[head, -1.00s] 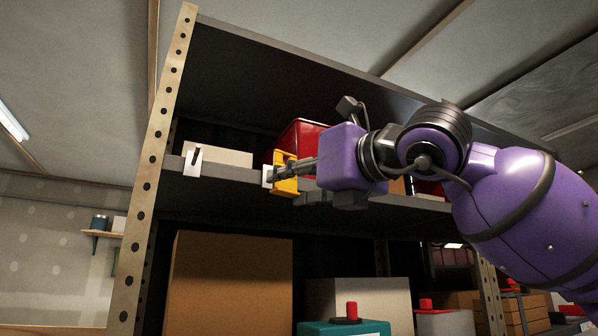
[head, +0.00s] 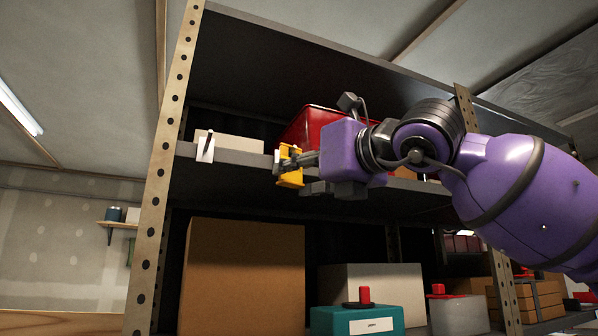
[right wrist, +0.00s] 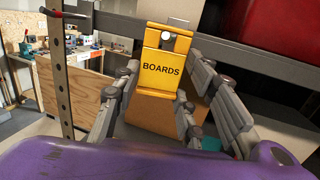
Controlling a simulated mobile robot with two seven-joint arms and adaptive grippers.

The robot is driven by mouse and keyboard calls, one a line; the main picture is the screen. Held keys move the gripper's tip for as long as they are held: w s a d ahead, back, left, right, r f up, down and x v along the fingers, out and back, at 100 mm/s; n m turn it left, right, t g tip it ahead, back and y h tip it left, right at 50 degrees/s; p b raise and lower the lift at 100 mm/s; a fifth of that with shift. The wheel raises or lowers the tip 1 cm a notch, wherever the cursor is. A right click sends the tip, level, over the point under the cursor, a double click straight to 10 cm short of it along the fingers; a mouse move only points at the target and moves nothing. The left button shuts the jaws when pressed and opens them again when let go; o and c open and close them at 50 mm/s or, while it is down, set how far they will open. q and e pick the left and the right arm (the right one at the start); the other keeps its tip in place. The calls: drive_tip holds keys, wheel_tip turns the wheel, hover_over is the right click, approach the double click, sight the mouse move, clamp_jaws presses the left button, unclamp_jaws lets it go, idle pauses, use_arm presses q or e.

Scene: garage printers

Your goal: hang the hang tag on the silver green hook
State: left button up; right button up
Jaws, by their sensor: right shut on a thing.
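The hang tag (head: 291,178) is a yellow plate. In the right wrist view the tag (right wrist: 161,75) reads "BOARDS" and has a hole near its top. My right gripper (head: 295,160) is shut on the tag, its fingers also showing on both sides of it in the wrist view (right wrist: 160,100). The tag is upright, close in front of the shelf edge. A pale hook plate (head: 277,160) shows just left of the tag; its hook is mostly hidden, and I cannot tell its colour or whether it passes through the hole. My left gripper is not in view.
Another hook (head: 206,147), dark on a white plate, sits further left on the shelf edge (head: 240,157). A red bin (head: 310,124) and a pale box (head: 230,146) stand on that shelf. A perforated post (head: 160,180) bounds the left; a large cardboard box (head: 245,280) stands below.

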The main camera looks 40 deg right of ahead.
drive_tip(key=o, duration=0.6)
drive_tip(key=shift+c, duration=0.2)
drive_tip(key=o, duration=0.5)
drive_tip(key=shift+c, duration=0.2)
drive_tip(key=shift+s, duration=0.15)
drive_tip(key=s+f, duration=0.1)
drive_tip(key=s, duration=1)
drive_tip(key=shift+s+d+f, duration=0.15)
drive_tip(key=shift+s+d, duration=0.05)
drive_tip(key=shift+s, duration=0.15)
